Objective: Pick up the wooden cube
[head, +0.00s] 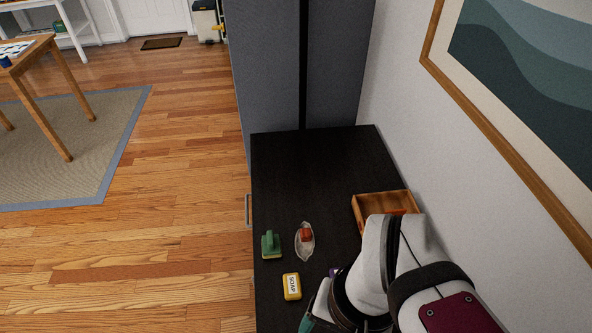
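I see no wooden cube in the head view; part of the black tabletop (315,165) is hidden behind my arm. My white and black arm comes in from the bottom right and covers the tabletop's near right part. My gripper's fingers do not show, so I cannot place them relative to any cube.
A green block-like item (271,244), a grey boat-shaped item (305,243) with a red top and a yellow soap box (292,287) stand left of my arm. A wooden box (372,200) is partly behind it. The tabletop's far half is clear; a wall (405,120) bounds the right.

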